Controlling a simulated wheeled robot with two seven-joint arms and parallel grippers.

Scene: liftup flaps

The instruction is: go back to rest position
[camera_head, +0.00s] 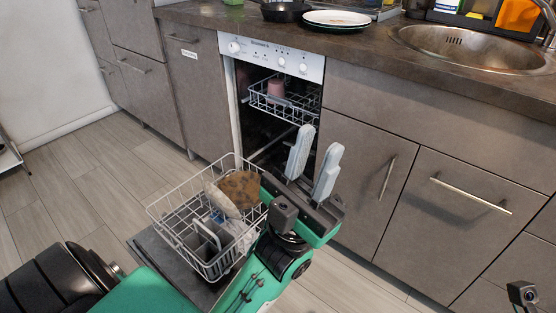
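My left gripper (314,160) is in front of the open dishwasher. Its two pale grey fingers point up and stand apart, with nothing between them. The dishwasher (272,55) has its door folded down, and my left arm covers part of it. The lower rack (163,215) is pulled out over the door, to the left of my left gripper. At the bottom right edge is a small black part, which looks like part of my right arm. The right gripper's fingers do not show.
In the lower rack are a brown patterned dish (240,188) and other dishes. The upper rack (262,103) holds a pinkish cup (275,88). The worktop (370,42) bears a dark pan (285,11), white plates (338,19) and a sink (470,48). Floor shows at left.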

